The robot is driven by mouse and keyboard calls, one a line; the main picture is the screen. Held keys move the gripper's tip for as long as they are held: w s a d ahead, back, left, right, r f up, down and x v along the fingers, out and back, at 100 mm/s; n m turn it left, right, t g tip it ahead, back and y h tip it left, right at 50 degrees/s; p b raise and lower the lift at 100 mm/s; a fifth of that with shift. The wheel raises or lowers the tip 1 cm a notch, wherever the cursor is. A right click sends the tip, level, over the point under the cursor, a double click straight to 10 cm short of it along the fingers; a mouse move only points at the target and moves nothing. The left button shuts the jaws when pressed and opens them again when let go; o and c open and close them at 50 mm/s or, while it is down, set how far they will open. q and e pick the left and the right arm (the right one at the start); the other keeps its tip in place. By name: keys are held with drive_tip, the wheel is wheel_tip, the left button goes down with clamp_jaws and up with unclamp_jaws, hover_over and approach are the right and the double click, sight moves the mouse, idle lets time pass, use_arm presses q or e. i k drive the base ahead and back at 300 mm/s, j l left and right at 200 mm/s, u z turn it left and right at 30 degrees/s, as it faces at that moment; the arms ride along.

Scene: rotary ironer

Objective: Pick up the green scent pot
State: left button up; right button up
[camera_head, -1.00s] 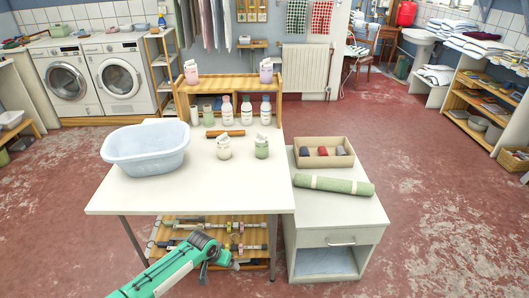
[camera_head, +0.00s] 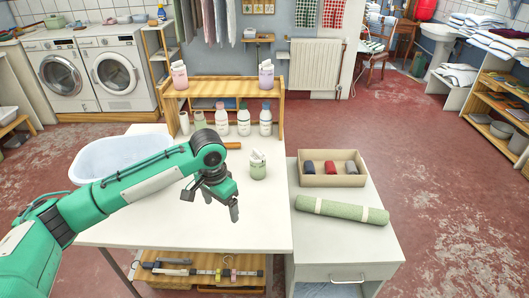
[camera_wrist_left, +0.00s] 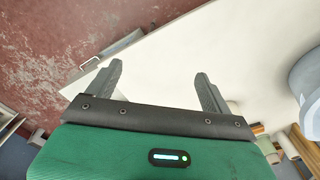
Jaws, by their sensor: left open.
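The green scent pot (camera_head: 258,171) stands upright on the white table (camera_head: 255,225), with pale pieces sticking out of its top. My left gripper (camera_head: 210,203) is open and empty above the table, to the left of the pot and nearer to me. It does not touch the pot. The wrist view shows its two fingers (camera_wrist_left: 158,80) spread apart over the white tabletop, with nothing between them; I cannot make out the green pot there. My right gripper is not in view.
A pale blue basin (camera_head: 97,158) is partly behind my left arm. A box of small rolls (camera_head: 331,180) and a green roll (camera_head: 341,209) lie on the right cabinet. The table's front right is clear.

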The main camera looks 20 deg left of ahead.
sight(257, 170)
drive_tip(key=i, duration=1.2)
